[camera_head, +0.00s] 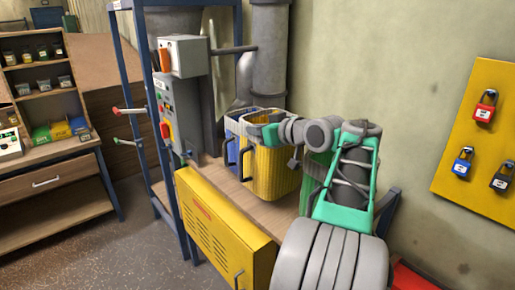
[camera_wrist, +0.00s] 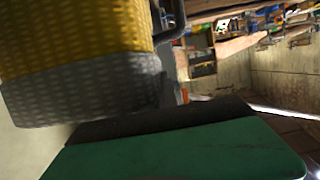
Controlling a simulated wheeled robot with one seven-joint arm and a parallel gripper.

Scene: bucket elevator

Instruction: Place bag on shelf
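A yellow bag (camera_head: 272,174) with ribbed sides and a black handle stands on a wooden shelf (camera_head: 268,211) in the blue-framed machine. A blue bag (camera_head: 231,146) stands behind it to the left and is partly hidden. My gripper (camera_head: 268,133) is at the yellow bag's top rim, with my arm reaching in from the right. In the wrist view the yellow bag (camera_wrist: 75,45), with a grey band, fills the upper left. One green finger with a dark pad fills the bottom. The other finger is not clear, so I cannot tell whether it grips the rim.
A yellow panel (camera_head: 222,225) hangs open below the shelf's front. A blue upright post (camera_head: 143,100), levers and a control box (camera_head: 179,110) stand left. A grey pipe (camera_head: 270,55) rises behind. A padlock board (camera_head: 480,135) is on the right wall. The floor at left is clear.

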